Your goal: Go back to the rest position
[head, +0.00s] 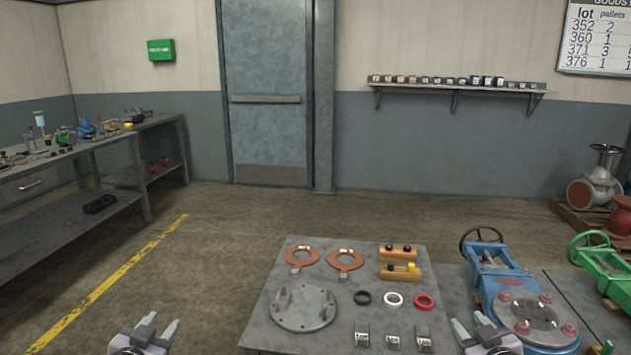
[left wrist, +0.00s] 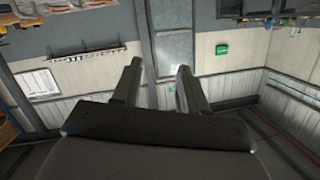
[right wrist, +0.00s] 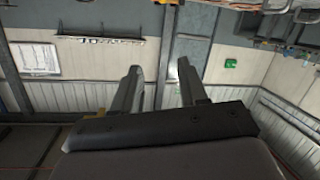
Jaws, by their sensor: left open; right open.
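My left gripper (head: 158,330) is at the bottom left of the head view, over the floor beside the grey table. It is open and empty, and its two fingers also show apart in the left wrist view (left wrist: 156,88). My right gripper (head: 474,330) is at the bottom right of the head view, near the right part of the table's front. It is open and empty, and its fingers stand apart in the right wrist view (right wrist: 160,88). Neither gripper touches anything that I can see.
The grey table (head: 262,325) holds a round metal flange (head: 303,307), copper-coloured rings, small coloured rings and wooden blocks. A blue valve (head: 492,275) and a green valve (head: 600,262) stand at the right. A workbench (head: 75,150) is at the left. The floor between is clear.

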